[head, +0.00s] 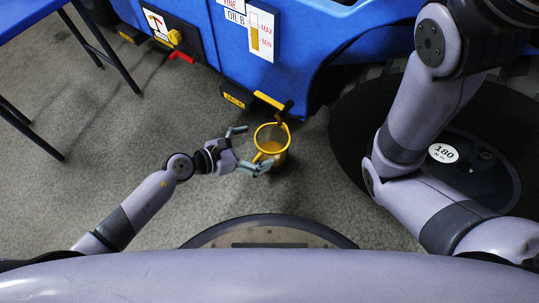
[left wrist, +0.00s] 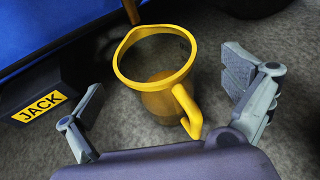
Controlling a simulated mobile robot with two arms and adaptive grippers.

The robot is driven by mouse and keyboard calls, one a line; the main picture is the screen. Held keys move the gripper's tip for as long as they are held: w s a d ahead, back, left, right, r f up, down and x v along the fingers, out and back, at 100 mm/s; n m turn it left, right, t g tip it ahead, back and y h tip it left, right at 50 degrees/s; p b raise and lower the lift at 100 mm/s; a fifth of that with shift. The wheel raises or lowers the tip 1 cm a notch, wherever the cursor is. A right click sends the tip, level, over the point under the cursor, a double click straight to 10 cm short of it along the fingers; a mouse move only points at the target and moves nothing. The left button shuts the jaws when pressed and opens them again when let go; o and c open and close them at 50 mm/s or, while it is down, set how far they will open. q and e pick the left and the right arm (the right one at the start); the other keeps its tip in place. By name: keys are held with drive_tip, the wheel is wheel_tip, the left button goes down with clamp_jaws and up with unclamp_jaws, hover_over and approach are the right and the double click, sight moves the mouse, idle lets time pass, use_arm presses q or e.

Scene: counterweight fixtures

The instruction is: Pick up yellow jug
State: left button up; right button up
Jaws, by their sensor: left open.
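The yellow jug (head: 264,148) stands upright on the grey floor, just in front of the blue machine. In the left wrist view the jug (left wrist: 148,86) has a yellow rim, a see-through body and a yellow handle pointing towards my gripper. My left gripper (head: 246,150) is open at the jug's left side in the head view, with one finger near its front edge. In the left wrist view the jug lies between the spread fingers, with gaps on both sides. Nothing is held. My right arm shows at the right, but its gripper is out of view.
The blue machine (head: 330,35) fills the back, with a MAX/MIN gauge panel (head: 262,32). A yellow-marked JACK block (head: 236,97) sits beside the jug, and a yellow lever (head: 270,101) reaches close above it. A blue table (head: 25,14) stands at left.

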sight(284, 135)
use_arm(q)
drive_tip(key=b+x, duration=0.1)
drive_tip(key=x, duration=0.1)
drive_tip(key=b+x, duration=0.1)
drive_tip(key=x, duration=0.2)
drive_tip(key=shift+w+a+r+b, duration=0.15)
drive_tip(key=shift+w+b, duration=0.05)
drive_tip(key=shift+b, duration=0.1)
drive_tip(key=shift+c, duration=0.4)
drive_tip(key=c, duration=1.9)
drive_tip(key=shift+r, duration=0.1)
drive_tip(key=shift+c, duration=0.3)
drive_tip(key=shift+r, duration=0.15)
